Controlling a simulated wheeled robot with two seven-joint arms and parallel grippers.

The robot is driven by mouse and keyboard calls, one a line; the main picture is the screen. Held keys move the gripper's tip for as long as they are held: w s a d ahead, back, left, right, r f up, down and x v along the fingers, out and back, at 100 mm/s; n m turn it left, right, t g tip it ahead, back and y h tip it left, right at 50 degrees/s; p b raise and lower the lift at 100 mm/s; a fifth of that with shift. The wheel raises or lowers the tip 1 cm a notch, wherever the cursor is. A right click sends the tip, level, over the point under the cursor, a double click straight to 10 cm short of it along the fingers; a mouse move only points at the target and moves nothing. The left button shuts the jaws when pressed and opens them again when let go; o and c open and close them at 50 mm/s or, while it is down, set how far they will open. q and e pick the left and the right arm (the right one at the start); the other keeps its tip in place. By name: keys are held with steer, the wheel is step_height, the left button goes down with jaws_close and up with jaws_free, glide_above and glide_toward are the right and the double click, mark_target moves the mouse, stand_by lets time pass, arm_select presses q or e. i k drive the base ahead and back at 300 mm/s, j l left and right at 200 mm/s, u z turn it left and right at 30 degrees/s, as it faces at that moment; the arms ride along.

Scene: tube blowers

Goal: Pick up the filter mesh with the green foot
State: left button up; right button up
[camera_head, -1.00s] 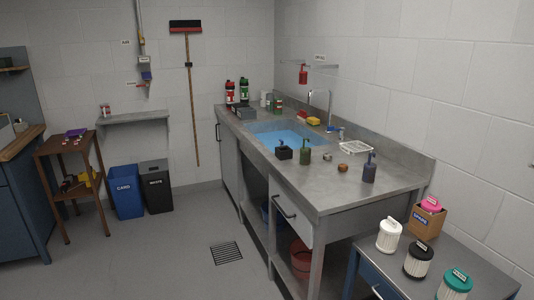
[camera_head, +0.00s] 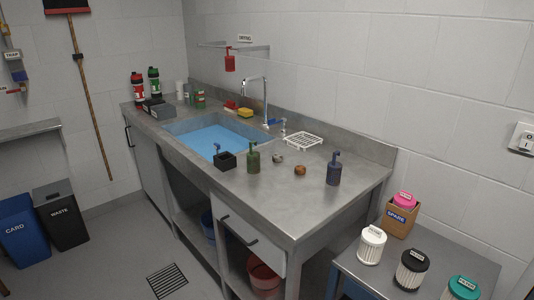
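Several ribbed filter meshes show at the lower right in the head view. The filter with the green (teal) end (camera_head: 463,288) stands on the low grey table (camera_head: 350,262) near the bottom edge, and its lower part is cut off by the frame. A filter with a black end (camera_head: 411,270) stands to its left, and a white filter (camera_head: 372,245) stands further left. A pink-ended filter (camera_head: 405,200) sits in the cardboard SPARE box (camera_head: 399,219) behind them. Neither of my grippers is in view.
A steel counter (camera_head: 300,207) with a water-filled sink (camera_head: 212,139) stands left of the low table. Bottles, pump dispensers and a wire rack (camera_head: 303,141) stand on it. CARD (camera_head: 28,228) and WASTE (camera_head: 61,215) bins stand at the left. Floor is clear by the drain grate (camera_head: 167,280).

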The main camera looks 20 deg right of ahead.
mark_target(253, 158)
steer(key=i+j+z, duration=0.4)
steer(key=i+j, duration=0.2)
steer(key=i+j+z, duration=0.2)
steer(key=j, duration=0.3)
